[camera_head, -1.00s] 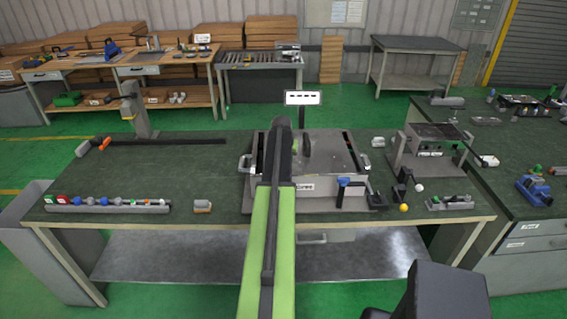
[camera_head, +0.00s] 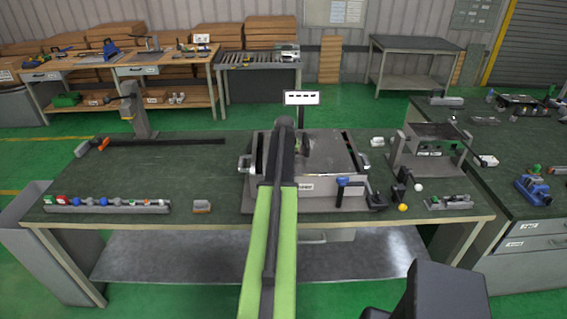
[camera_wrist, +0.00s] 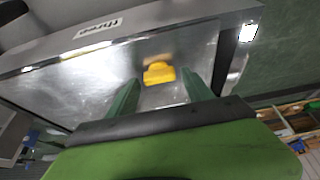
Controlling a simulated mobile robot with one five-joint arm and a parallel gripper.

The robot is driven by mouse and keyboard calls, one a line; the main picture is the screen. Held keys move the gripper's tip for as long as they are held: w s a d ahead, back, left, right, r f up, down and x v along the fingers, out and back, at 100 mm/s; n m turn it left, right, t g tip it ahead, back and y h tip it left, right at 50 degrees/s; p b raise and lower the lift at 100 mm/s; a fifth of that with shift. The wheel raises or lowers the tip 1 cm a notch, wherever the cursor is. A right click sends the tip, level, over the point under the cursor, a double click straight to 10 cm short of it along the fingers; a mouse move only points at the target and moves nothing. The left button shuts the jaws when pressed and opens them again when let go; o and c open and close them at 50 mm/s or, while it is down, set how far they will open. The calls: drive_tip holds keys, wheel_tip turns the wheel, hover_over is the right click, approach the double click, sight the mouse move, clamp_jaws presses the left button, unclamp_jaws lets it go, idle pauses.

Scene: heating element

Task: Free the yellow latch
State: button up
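The yellow latch (camera_wrist: 158,73) shows in the wrist view as a small yellow piece on a shiny metal surface (camera_wrist: 95,85). My gripper (camera_wrist: 163,84) is open, with its two green fingers apart, one on each side of the latch in the picture. I cannot tell whether a finger touches it. In the head view my arm reaches over the grey box-shaped fixture (camera_head: 335,160) on the bench. The latch does not show there, and my gripper is mostly hidden behind the arm.
The green bench top (camera_head: 150,165) has clear room left of the fixture. A rack of small coloured parts (camera_head: 105,206) lies at the front left. A blue-handled clamp (camera_head: 343,182) is on the fixture's front right. A grey stand (camera_head: 428,155) is further right.

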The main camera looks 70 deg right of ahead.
drive_tip(key=shift+o, duration=0.3)
drive_tip(key=shift+a+r, duration=0.1)
drive_tip(key=shift+r, duration=0.1)
drive_tip(key=p+v, duration=1.6)
drive_tip(key=v, duration=0.1)
drive_tip(key=shift+f, duration=0.1)
